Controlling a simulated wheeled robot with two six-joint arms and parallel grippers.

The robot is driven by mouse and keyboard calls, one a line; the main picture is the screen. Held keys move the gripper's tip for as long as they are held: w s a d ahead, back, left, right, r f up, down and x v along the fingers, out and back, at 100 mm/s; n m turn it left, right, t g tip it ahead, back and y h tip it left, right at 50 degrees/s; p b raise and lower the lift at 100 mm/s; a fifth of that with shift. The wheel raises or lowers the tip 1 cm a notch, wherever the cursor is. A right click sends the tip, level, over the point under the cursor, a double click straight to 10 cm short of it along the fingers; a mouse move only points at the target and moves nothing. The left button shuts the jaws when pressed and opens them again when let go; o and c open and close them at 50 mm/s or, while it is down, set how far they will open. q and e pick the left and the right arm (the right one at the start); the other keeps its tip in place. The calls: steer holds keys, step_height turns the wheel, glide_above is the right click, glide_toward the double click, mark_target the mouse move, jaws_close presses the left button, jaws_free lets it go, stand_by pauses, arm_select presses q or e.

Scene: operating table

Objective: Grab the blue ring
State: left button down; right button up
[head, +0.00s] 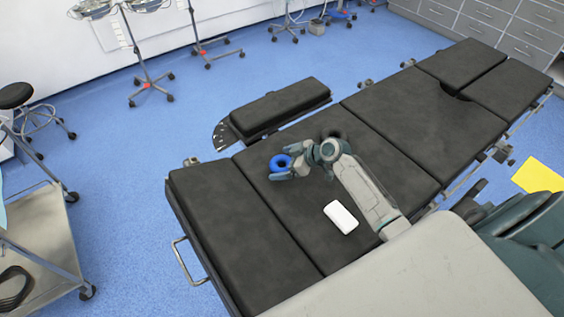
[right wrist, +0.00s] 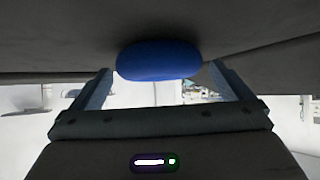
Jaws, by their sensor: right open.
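The blue ring (head: 280,162) lies on the dark operating table (head: 300,225), towards its left part in the head view. My right gripper (head: 281,172) is at the ring, its fingers pointing left. In the right wrist view the ring (right wrist: 159,60) shows edge-on as a rounded blue shape, ahead of and between the two open fingertips of the right gripper (right wrist: 158,75). Small gaps show between the ring and the fingers. My left gripper is not in view.
A white box-like object (head: 341,217) lies on the table in front of my right arm. A padded arm board (head: 280,105) juts from the table's far side. A metal cart (head: 42,235) stands on the floor at left. The table around the ring is clear.

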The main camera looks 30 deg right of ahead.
steer(key=shift+w+a+f, duration=0.25)
steer(key=shift+w+f, duration=0.05)
steer(key=c, duration=1.1)
steer(key=shift+o, duration=0.2)
steer(key=shift+r, duration=0.15)
